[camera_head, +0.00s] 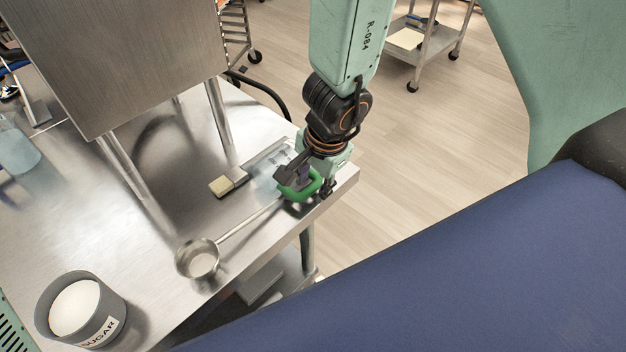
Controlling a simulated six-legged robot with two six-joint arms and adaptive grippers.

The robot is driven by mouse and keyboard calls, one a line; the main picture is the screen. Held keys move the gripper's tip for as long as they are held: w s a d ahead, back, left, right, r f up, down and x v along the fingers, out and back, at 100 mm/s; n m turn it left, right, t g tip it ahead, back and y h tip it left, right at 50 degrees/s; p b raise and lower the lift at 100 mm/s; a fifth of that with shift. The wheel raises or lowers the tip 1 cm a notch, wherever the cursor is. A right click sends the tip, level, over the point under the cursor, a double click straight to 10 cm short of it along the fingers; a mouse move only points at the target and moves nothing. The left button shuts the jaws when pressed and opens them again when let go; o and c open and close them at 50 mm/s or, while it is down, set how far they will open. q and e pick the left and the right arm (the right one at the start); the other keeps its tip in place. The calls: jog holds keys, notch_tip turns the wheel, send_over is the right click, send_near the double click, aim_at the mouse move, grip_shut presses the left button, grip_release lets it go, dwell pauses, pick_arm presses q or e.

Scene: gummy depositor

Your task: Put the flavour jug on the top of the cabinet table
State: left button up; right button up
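My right gripper (308,180) comes down from the top over the right corner of the steel table (160,225). My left gripper is not in view.
A sugar tub (81,311) stands front left. A steel machine (120,55) on legs stands over the table. A bluish clear container (16,152) is at far left.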

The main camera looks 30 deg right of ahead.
jog(key=shift+w+d+r+p, duration=0.1)
jog(key=shift+r+p, duration=0.3)
jog(key=shift+p, duration=0.05)
jog(key=p+v, duration=0.7)
jog(key=v, duration=0.4)
jog(key=shift+s+r+p, duration=0.2)
jog(key=shift+r+p, duration=0.1)
jog(key=shift+p, duration=0.05)
